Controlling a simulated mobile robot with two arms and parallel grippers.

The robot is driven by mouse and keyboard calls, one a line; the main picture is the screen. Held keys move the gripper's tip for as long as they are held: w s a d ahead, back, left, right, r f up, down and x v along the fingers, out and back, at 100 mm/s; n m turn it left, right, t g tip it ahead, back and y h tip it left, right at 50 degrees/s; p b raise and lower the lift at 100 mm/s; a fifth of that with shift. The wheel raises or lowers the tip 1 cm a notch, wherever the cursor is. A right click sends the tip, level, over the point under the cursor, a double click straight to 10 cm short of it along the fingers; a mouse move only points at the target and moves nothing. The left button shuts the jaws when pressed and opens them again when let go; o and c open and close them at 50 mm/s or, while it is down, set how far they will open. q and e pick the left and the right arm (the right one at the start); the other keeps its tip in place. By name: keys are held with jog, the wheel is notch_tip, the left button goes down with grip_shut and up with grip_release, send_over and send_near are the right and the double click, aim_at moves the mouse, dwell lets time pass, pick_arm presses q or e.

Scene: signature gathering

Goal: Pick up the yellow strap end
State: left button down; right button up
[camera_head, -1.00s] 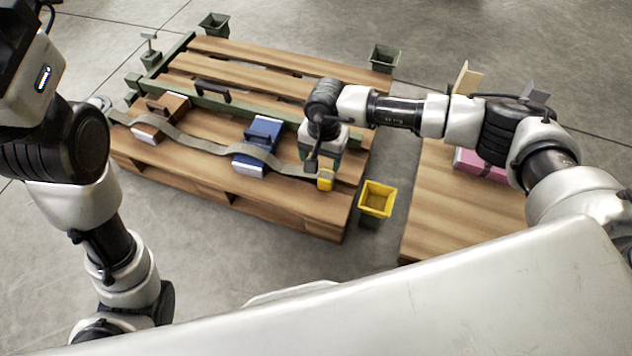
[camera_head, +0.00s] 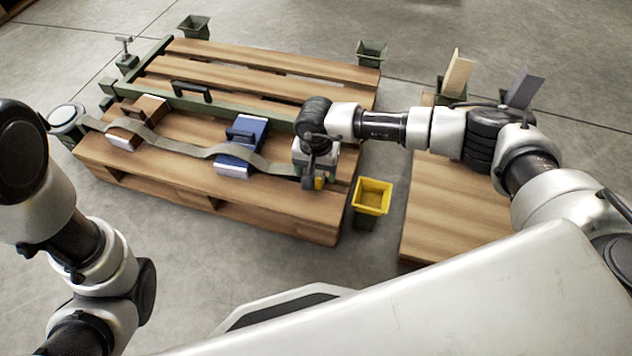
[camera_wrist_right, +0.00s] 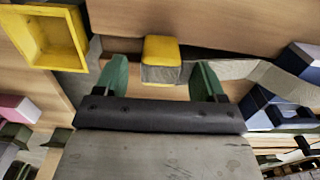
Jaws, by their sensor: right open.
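The yellow strap end (camera_head: 319,183) is a small yellow block at the right end of the grey strap (camera_head: 275,166), near the pallet's front right corner. In the right wrist view the yellow strap end (camera_wrist_right: 161,50) lies between the tips of my right gripper's green fingers (camera_wrist_right: 161,78), with a gap on each side. My right gripper (camera_head: 315,181) is open, right over the block in the head view and partly covering it. The strap runs left over the blue case (camera_head: 240,148) and the brown case (camera_head: 137,122). My left gripper is out of view; only part of my left arm shows.
The wooden pallet (camera_head: 180,168) bears the cases and a green bar (camera_head: 240,108). A yellow-rimmed bin (camera_head: 371,193) stands close to the right of the pallet; it also shows in the wrist view (camera_wrist_right: 50,38). A second wooden platform (camera_head: 440,205) is farther right. Green bins (camera_head: 371,53) stand behind.

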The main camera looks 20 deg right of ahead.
notch_tip(320, 180, down, 2)
jog(key=shift+f+b, duration=0.25)
jog(key=shift+b, duration=0.25)
jog(key=shift+r, duration=0.1)
jog(key=c, duration=1)
jog(key=shift+c, duration=0.2)
